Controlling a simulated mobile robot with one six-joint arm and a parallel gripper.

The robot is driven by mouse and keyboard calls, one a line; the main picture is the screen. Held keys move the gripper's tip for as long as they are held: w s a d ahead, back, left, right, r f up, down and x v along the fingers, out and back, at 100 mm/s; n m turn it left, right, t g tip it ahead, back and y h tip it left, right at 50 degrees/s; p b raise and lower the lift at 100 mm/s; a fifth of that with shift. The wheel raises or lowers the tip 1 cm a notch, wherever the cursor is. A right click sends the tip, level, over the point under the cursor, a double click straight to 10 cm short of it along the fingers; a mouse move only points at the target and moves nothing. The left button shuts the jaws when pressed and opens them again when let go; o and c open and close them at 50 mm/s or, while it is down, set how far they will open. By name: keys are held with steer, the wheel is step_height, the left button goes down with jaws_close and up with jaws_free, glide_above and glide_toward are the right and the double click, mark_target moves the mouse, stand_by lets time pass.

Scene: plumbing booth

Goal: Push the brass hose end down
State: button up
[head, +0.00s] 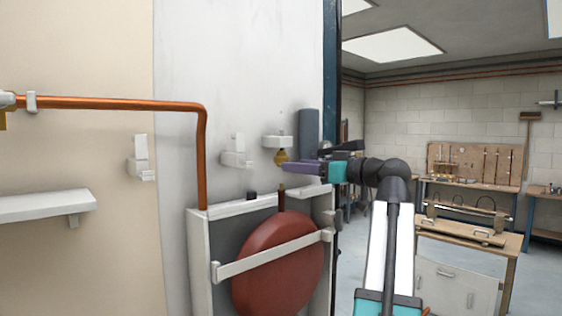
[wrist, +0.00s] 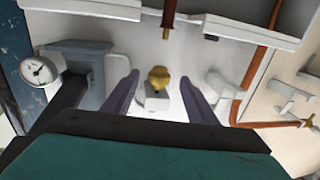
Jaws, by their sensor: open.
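The brass hose end (head: 281,157) hangs just under a small white wall bracket (head: 278,142), above the red vessel. In the wrist view, the brass hose end (wrist: 159,77) shows at the middle, with its white bracket (wrist: 157,102) beside it. My gripper (head: 285,167) reaches in from the right at about the height of the brass end. In the wrist view, my open gripper (wrist: 157,80) has one purple finger on each side of the brass end, with a gap on both sides. Whether a finger touches it in the head view cannot be told.
The red round vessel (head: 268,262) sits in a white frame below, with a short copper stub (head: 282,196) rising from its top. A copper pipe (head: 201,150) runs down on the left. A pressure gauge (wrist: 39,71) and a grey block (wrist: 80,70) stand close to the left finger.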

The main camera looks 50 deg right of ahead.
mark_target(281, 159)
steer(key=shift+w+a+p, duration=0.15)
steer(key=shift+w+p, duration=0.4)
steer(key=shift+w, duration=1.2)
steer(key=shift+w+a+p, duration=0.15)
steer(key=shift+w+p, duration=0.4)
steer(key=shift+w, duration=1.2)
jaws_close()
